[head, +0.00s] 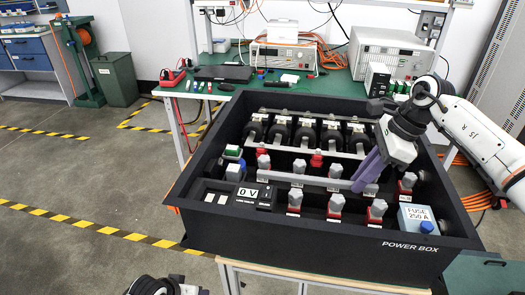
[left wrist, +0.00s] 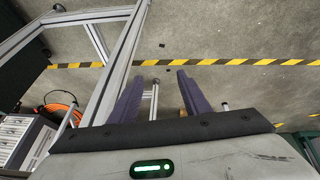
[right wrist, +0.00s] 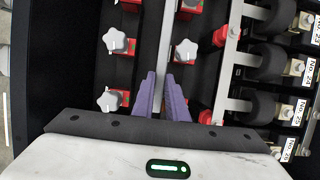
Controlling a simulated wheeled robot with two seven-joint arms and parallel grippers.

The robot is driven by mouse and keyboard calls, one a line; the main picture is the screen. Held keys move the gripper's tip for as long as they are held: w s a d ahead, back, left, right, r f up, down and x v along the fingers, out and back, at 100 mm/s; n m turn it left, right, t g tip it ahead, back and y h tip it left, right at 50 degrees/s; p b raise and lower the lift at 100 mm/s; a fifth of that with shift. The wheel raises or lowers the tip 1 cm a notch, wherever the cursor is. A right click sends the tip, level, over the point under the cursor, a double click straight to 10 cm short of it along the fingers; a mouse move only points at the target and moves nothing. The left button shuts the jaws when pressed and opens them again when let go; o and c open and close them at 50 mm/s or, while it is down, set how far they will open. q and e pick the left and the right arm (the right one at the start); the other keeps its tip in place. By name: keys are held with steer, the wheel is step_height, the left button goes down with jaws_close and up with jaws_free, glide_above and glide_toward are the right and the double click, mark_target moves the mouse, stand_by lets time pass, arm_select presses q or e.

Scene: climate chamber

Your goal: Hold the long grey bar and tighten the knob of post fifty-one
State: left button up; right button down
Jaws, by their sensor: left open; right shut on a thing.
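The long grey bar (head: 312,181) lies across the black power box, between two rows of red posts with grey star knobs. My right gripper (head: 362,184) is shut on the bar near its right end; in the right wrist view the bar (right wrist: 168,40) runs between its purple fingers (right wrist: 161,90). Knobs such as a front-row one (head: 336,202) and a wrist-view one (right wrist: 118,41) are on both sides. The post labels are too small to read, so I cannot tell which is post fifty-one. My left gripper (left wrist: 155,92) is open and empty, over the floor before the box.
The box's dark front wall (head: 330,240) stands between my left gripper and the posts. A meter reading 0 V (head: 249,192) and a blue-capped fuse box (head: 416,219) are inside. Large black fuses (head: 305,133) fill the back.

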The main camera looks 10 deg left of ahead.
arm_select(q)
steer(key=w+a+r+n+g+y, duration=0.1)
steer(key=w+a+r+n+y, duration=0.3)
steer(key=w+a+r, duration=1)
steer(key=w+a+r+n, duration=0.1)
steer(key=w+r+n, duration=0.15)
steer(key=r, duration=0.55)
steer(key=w+a+r+n, duration=0.1)
steer(key=w+a+r, duration=0.15)
steer(key=r, duration=0.45)
step_height(320, 180, up, 19)
steer(key=n+g+h, duration=0.2)
steer(key=n+h, duration=0.5)
steer(key=n, duration=1)
glide_above(265, 158)
steer(key=s+a, duration=0.3)
steer(key=a, duration=0.1)
steer(key=shift+t, duration=0.3)
steer(key=x, duration=0.7)
steer(key=a+x, duration=0.1)
steer(key=x, duration=0.3)
steer(key=shift+s+d+f, duration=0.1)
steer(key=shift+d+f, duration=0.05)
steer(key=shift+f, duration=0.25)
